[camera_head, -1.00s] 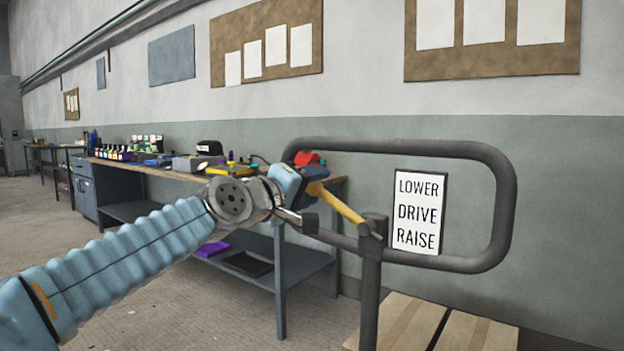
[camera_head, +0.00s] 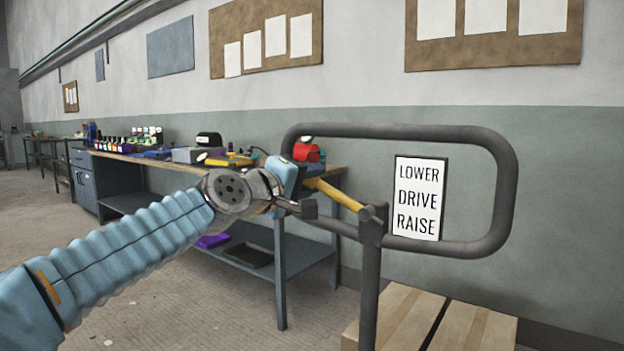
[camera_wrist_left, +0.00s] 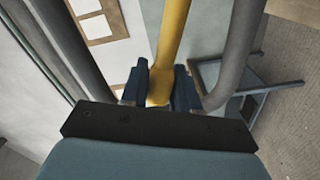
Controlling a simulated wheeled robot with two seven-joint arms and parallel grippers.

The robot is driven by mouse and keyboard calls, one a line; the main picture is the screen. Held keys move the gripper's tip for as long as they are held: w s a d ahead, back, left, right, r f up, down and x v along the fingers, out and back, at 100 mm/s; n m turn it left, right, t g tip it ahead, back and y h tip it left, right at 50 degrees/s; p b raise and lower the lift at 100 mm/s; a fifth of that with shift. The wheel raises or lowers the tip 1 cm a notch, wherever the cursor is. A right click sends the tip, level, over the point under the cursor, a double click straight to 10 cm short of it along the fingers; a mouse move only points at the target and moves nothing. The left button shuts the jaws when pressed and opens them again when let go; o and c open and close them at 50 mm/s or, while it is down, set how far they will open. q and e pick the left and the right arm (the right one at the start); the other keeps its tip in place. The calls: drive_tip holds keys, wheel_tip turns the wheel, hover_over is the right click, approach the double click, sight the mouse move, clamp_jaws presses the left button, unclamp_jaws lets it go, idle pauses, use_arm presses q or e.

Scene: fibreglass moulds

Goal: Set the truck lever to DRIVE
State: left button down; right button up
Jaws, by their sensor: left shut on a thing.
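The truck lever is a yellow bar (camera_head: 338,195) on a pivot at the top of the dark upright post (camera_head: 369,275). It slopes up and to the left from the pivot. My left gripper (camera_head: 304,181) is shut on its outer end. In the left wrist view, the yellow lever (camera_wrist_left: 172,45) runs between the dark fingers (camera_wrist_left: 160,86), which close around it. A white sign (camera_head: 418,198) right of the pivot reads LOWER, DRIVE, RAISE from top to bottom. The lever's exact setting cannot be read from here. My right gripper is not in view.
A grey tubular handle loop (camera_head: 505,185) surrounds the sign and passes close to my left gripper. A workbench (camera_head: 282,270) with several tools and bottles stands behind my arm along the wall.

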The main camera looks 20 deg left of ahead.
use_arm(q)
drive_tip(key=f+n, duration=0.1)
drive_tip(key=f+n+b, duration=0.1)
drive_tip(key=f, duration=0.1)
drive_tip(key=f+n+b, duration=0.1)
drive_tip(key=n, duration=0.1)
drive_tip(key=shift+w+a+f, duration=0.2)
drive_tip(key=shift+a+f, duration=0.15)
drive_tip(key=shift+a, duration=0.05)
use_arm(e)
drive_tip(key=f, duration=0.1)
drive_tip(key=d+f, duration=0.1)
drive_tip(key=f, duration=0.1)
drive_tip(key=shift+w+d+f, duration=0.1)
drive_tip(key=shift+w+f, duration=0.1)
use_arm(q)
drive_tip(key=c, duration=0.9)
unclamp_jaws()
drive_tip(key=shift+f, duration=0.1)
